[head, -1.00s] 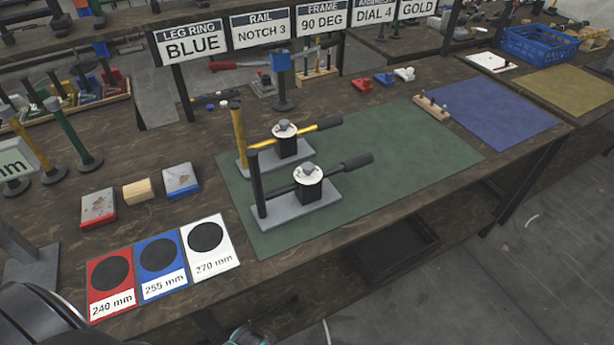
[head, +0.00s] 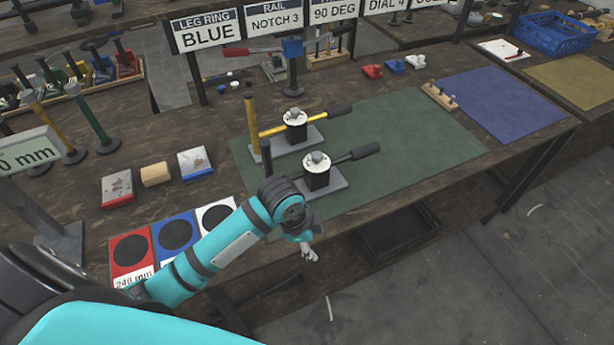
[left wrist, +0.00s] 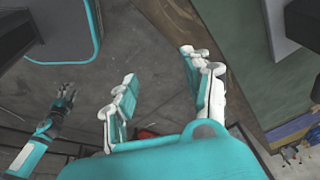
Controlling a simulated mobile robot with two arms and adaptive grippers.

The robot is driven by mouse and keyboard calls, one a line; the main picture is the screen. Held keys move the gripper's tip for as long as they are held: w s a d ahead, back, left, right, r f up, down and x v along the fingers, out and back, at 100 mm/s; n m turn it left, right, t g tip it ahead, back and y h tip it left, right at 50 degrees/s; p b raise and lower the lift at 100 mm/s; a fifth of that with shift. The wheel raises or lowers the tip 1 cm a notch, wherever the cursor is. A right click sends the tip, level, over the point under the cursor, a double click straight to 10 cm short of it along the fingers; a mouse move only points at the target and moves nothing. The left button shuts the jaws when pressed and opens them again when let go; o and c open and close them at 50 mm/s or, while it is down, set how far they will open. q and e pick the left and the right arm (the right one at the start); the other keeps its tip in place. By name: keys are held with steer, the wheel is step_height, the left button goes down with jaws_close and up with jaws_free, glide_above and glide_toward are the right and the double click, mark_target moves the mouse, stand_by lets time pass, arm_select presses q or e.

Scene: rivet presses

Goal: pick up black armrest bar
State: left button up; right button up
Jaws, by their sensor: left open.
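A black bar (head: 365,151) sticks out to the right from the nearer press fixture, which has a grey base plate (head: 338,181) on the green mat; I take it as the armrest bar. A similar yellow bar (head: 307,122) with a black end is on the fixture behind. My left gripper (head: 309,254) is beyond the table's front edge, nearer to me than the bar and apart from it. In the left wrist view the left gripper (left wrist: 158,64) is open and empty above the floor. My right gripper (left wrist: 67,96) shows small there; its finger state is unclear.
The green mat (head: 420,140) is clear right of the fixtures. Red, blue and white cards (head: 175,235) lie at the front left, partly behind my arm. A wooden block with pegs (head: 440,96) sits by the blue mat (head: 500,97).

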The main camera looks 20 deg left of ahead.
arm_select(q)
steer(key=w+a+r+m, duration=0.2)
steer(key=w+r+m, duration=0.1)
steer(key=w+r, duration=0.1)
step_height(320, 180, up, 22)
steer(key=m+g+y, duration=0.2)
steer(key=m, duration=0.8)
glide_above(267, 161)
steer(key=w+a, duration=0.1)
steer(key=shift+r+p, duration=0.1)
steer(key=shift+p, duration=0.35)
step_height(267, 161, down, 11)
steer(key=shift+w+f+p, duration=0.15)
steer(key=shift+p, duration=1)
step_height(267, 161, down, 5)
steer(key=shift+d+r+p, duration=0.1)
steer(key=shift+d+p, duration=0.05)
steer(key=shift+p, duration=0.9)
steer(key=shift+f, duration=0.3)
jaws_close()
arm_select(e)
steer(key=r, duration=0.5)
steer(key=shift+s+r, duration=0.15)
steer(key=shift+s, duration=0.1)
arm_select(q)
steer(key=shift+r, duration=0.1)
